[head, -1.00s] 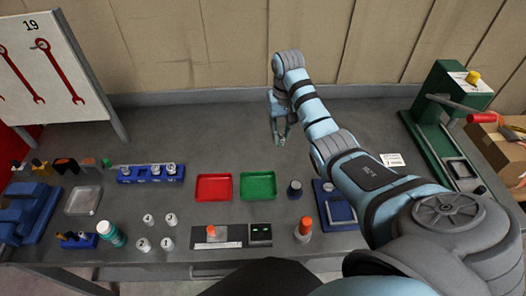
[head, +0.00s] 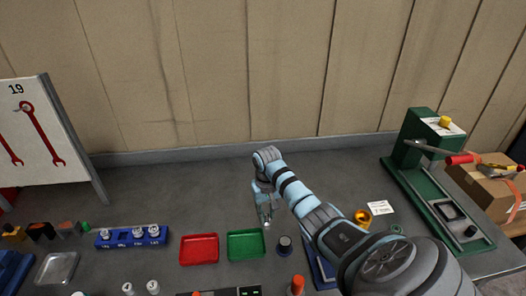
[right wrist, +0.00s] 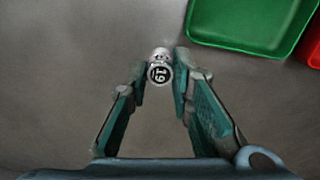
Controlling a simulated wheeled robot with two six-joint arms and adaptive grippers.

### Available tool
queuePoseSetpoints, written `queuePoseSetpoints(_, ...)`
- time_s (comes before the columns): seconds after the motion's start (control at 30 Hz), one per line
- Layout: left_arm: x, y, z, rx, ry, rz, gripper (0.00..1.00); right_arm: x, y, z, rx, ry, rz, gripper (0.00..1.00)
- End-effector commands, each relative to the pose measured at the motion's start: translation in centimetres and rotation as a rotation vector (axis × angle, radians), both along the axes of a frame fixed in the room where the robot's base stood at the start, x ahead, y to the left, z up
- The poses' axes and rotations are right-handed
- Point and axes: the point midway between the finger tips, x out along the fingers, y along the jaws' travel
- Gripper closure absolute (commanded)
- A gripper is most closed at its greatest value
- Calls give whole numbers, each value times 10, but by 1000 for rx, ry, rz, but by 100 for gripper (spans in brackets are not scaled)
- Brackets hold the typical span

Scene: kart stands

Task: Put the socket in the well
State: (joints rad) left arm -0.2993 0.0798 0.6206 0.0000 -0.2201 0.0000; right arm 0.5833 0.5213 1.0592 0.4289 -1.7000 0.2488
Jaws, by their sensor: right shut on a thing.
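A small silvery socket (right wrist: 160,70) with a dark end marked 19 sits between the fingertips of my right gripper (right wrist: 162,80) in the right wrist view. The right gripper (head: 266,218) points down over the bare bench behind the green tray in the head view, shut on the socket, which is very small there. A blue rack (head: 130,244) on the left of the bench holds several silvery sockets, with a gap between two of them. I cannot tell which opening is the well. My left gripper is not in view.
A red tray (head: 199,262) and a green tray (head: 245,257) lie in front of the gripper, with a dark round knob-like piece (head: 284,246) beside them. A green press (head: 424,165) stands at right. A board marked 19 (head: 30,125) stands at left. The bench's back is clear.

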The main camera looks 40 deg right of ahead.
Motion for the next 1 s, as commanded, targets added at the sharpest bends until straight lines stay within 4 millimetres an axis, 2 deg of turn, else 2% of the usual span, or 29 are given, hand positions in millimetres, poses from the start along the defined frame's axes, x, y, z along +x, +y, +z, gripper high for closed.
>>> queuePoseSetpoints(0.03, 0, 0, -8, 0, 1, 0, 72, 0, 0, -8, 0, -1, -1, 100)
queuePoseSetpoints(0.3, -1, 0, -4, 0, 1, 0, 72, 0, 0, -6, 0, -1, -1, 100)
queuePoseSetpoints(0.33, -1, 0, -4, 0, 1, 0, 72, 0, 0, -6, 0, -2, 0, 77)
queuePoseSetpoints(0.43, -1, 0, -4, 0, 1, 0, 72, 1, 0, -6, 0, -2, 0, 61)
queuePoseSetpoints(0.47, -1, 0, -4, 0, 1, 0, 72, 1, 0, -6, 0, -2, 0, 59)
queuePoseSetpoints(0.77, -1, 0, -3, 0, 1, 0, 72, 1, 0, -3, -1, -2, 0, 59)
queuePoseSetpoints(0.87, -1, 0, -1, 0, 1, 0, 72, 1, -1, 9, -2, -4, -1, 59)
queuePoseSetpoints(1.0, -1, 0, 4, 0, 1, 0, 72, 2, -1, 45, -3, -8, 0, 59)
